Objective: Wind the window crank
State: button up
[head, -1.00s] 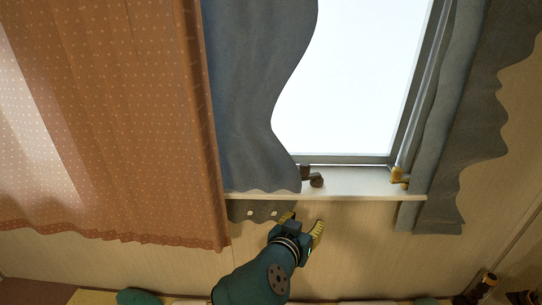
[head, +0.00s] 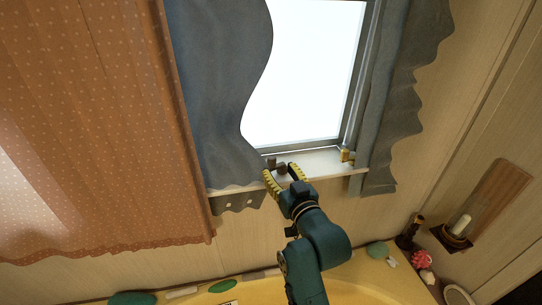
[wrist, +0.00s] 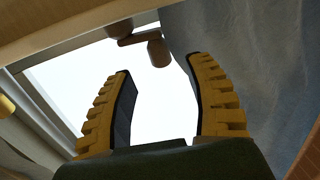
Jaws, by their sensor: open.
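The window crank (head: 271,162) is a small dark brown piece with a short arm and a knob, at the left end of the window sill. In the wrist view its rounded knob (wrist: 158,52) hangs just beyond the fingertips, between their lines. My gripper (head: 280,173) has yellow ribbed fingers with dark inner pads. It is open and empty at the sill's front edge, its fingers on either side of the crank in the head view. The wrist view shows the open fingers (wrist: 160,68) with a gap between them and the knob. The fingers partly hide the crank in the head view.
A blue-grey curtain (head: 215,90) hangs close to the left of the crank. An orange dotted curtain (head: 90,130) fills the left. Bottles and bath items stand at lower right.

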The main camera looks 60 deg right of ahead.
aim_at(273, 163)
jog(key=p+x, duration=0.1)
jog(key=x, duration=0.4)
jog(key=shift+w+d, duration=0.25)
jog(key=shift+w, duration=0.05)
jog(key=shift+c, duration=0.5)
grip_shut()
